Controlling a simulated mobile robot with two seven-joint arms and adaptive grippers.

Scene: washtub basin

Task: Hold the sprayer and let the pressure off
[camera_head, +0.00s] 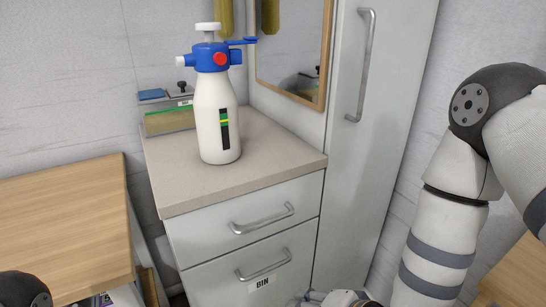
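The sprayer (213,100) stands upright on the beige counter (262,165). It has a white bottle with a green, yellow and black mark, a blue head, a red round part on the head's front, and a white pump knob on top. A white nozzle points left and a blue lever sticks out to the right. Neither gripper touches it. My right arm comes down at the right; part of my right gripper (335,299) shows at the bottom edge, its fingers cut off. My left gripper is out of view; only a dark arm part shows at the bottom left corner.
A small caddy (168,120) with a blue item stands behind the sprayer, against the wall. A wooden-framed mirror (318,90) and a tall cabinet (372,150) stand at the right. A wooden tabletop (60,225) lies at the left. The counter's front is clear.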

